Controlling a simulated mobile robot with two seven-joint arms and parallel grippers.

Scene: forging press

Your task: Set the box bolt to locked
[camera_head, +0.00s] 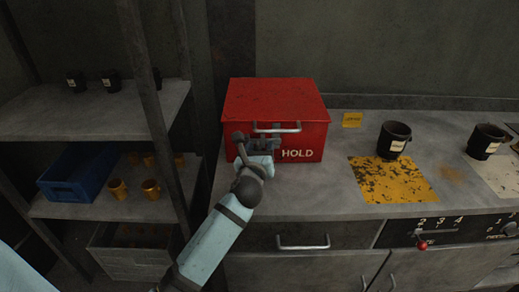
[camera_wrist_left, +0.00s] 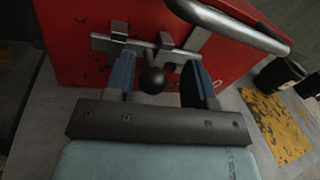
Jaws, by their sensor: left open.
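The red box (camera_head: 275,102), marked HOLD, stands on the grey counter with its lid down and a handle across its front. It also fills the top of the left wrist view (camera_wrist_left: 75,60). The box bolt (camera_wrist_left: 140,46) is a grey bar lying across brackets on the box front, with a dark round knob (camera_wrist_left: 153,80). My left gripper (camera_wrist_left: 160,75) is open at the box front. Its two fingers stand on either side of the knob, with visible gaps. In the head view my left gripper (camera_head: 262,145) partly covers the bolt. My right gripper is not in view.
A silver lid handle (camera_wrist_left: 235,25) juts out just above the bolt. On the counter (camera_head: 325,185), a dark mug (camera_head: 393,140) stands by a worn yellow patch (camera_head: 395,182), with another mug (camera_head: 485,141) further right. A shelf rack (camera_head: 95,118) with a blue crate (camera_head: 75,178) stands at the left.

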